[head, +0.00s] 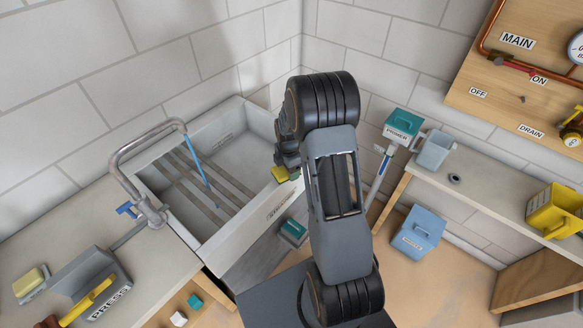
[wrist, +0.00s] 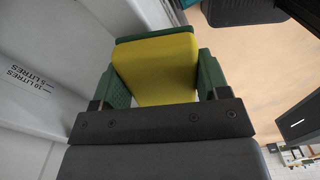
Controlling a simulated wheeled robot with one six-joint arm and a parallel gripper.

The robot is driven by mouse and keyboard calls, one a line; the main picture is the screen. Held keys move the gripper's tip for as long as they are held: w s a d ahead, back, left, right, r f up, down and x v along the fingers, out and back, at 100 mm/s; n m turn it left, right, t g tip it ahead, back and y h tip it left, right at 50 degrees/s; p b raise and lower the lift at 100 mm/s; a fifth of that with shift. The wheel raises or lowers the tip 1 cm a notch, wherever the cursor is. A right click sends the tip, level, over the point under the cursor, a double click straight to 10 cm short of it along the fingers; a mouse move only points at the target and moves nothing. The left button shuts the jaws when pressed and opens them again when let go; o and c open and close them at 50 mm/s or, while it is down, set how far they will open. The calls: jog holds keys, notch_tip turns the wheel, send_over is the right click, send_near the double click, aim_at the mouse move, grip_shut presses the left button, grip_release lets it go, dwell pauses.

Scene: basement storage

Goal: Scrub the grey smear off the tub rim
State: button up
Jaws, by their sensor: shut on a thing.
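The grey-white tub (head: 262,225) stands in the corner at the left of the head view. My gripper (head: 287,165) is over its right-hand rim and is shut on a yellow sponge (head: 280,174). In the wrist view the sponge (wrist: 155,70) is held between two green finger pads, with a dark green layer along its far edge. The tub wall (wrist: 45,45), with litre marks, lies to the left of the sponge. I cannot tell whether the sponge touches the rim. No grey smear can be made out; my arm and the sponge hide part of the rim.
A curved tap (head: 145,150) reaches over the tub, with a thin blue line below its spout. A grey press (head: 95,285) stands on the left counter. A right-hand shelf (head: 490,205) holds containers. A blue box (head: 417,232) is below it. Open floor lies right of my arm.

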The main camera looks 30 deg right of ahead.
jog(key=shift+w+r+p, duration=0.1)
jog(key=shift+r+p, duration=1.75)
jog(key=shift+r, duration=1.65)
jog(key=shift+f, duration=0.1)
